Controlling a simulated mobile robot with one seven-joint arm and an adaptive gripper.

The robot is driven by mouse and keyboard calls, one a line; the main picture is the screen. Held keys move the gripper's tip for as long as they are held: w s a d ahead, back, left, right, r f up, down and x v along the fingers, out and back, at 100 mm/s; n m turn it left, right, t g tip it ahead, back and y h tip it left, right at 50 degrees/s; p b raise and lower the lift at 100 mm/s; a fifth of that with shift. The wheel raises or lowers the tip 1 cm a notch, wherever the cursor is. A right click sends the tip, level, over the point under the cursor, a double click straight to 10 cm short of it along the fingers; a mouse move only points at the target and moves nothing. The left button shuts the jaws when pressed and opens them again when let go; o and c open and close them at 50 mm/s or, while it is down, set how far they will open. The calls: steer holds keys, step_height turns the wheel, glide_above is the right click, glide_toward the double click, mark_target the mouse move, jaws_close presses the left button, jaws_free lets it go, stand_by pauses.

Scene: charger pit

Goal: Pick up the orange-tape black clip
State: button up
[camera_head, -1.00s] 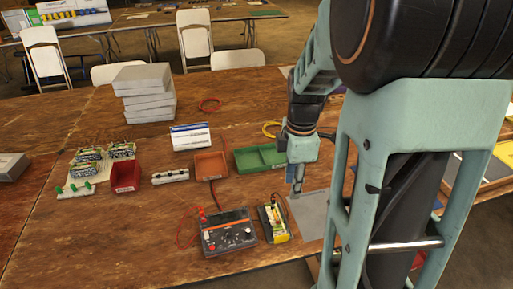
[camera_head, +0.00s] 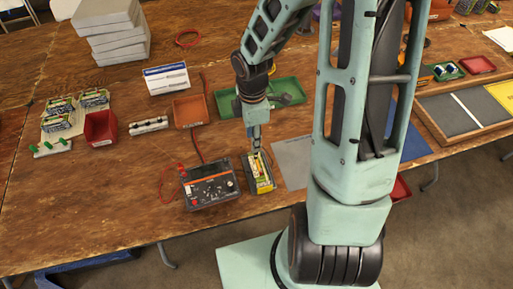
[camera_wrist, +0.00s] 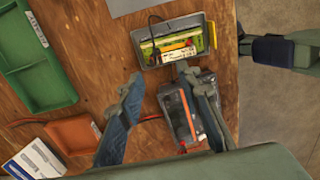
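A grey charger tray (camera_head: 262,172) with a yellow-green unit inside stands right of the multimeter (camera_head: 210,184). In the wrist view the charger tray (camera_wrist: 150,55) is at the top, with an orange-red piece (camera_wrist: 178,45) and a black lead arching over it. I cannot clearly make out an orange-taped black clip; it may be among these small parts. My gripper (camera_head: 256,148) is over the charger's far end. In the wrist view my gripper (camera_wrist: 158,72) is open and empty, its fingertips near the tray's lower edge, the right one overlapping it in view.
A green tray (camera_head: 230,107), an orange tray (camera_head: 189,111), a red bin (camera_head: 101,128) and a white-blue box (camera_head: 166,79) stand behind the multimeter. A red lead (camera_head: 168,186) loops at its left. A grey mat (camera_head: 292,160) lies right of the charger. The table's front edge is close.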

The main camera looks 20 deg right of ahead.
steer(key=f, duration=0.7)
steer(key=shift+w+d+f+b, duration=0.1)
steer(key=shift+w+d+b, duration=0.1)
steer(key=shift+d+b, duration=0.15)
jaws_close()
